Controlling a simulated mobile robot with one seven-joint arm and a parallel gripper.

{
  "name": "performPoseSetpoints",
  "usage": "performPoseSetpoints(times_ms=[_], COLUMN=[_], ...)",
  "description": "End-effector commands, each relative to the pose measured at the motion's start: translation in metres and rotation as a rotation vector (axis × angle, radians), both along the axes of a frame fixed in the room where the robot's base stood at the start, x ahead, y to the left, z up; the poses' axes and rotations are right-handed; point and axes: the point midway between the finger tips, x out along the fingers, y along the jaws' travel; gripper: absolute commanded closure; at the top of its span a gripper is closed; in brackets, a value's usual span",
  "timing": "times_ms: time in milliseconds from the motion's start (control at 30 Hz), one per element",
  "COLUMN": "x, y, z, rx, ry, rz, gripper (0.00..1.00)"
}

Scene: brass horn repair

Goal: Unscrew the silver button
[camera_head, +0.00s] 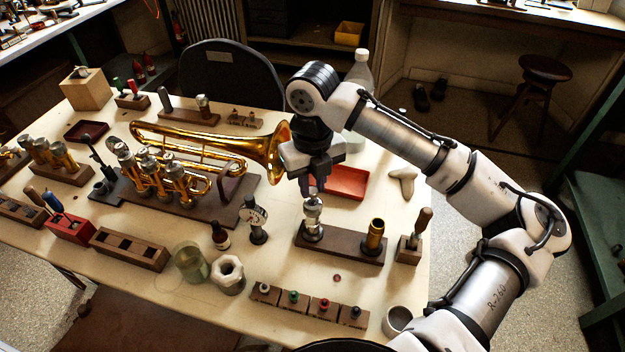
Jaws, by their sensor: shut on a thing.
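A silver valve part (312,220) stands upright at the left end of a dark wooden stand (345,248) on the bench. My gripper (313,190) points down over it from above. Its fingers are shut on the top of the silver part, where the silver button would be. The button itself is hidden between the fingers, so I cannot tell how far it is unscrewed.
A brass cylinder (375,236) stands at the stand's right end. A red tray (347,182) lies behind, with a brass trumpet (210,150) to the left. Several coloured-button blocks (308,305) sit in front.

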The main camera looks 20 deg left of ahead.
Motion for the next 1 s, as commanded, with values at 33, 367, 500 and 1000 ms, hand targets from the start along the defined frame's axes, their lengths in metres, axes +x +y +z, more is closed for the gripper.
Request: performPoseSetpoints(times_ms=[33,367,500,1000], x=[0.0002,-0.0003,-0.0003,0.0000], y=[0.0001,0.0004,0.0007,0.0000], z=[0.0001,-0.0003,-0.0009,0.0002], rx=[0.001,0.001,0.002,0.000], ry=[-0.001,0.002,0.001,0.000], rz=[0.001,0.091,0.274,0.449], gripper=[1.00,1.00,1.00,0.73])
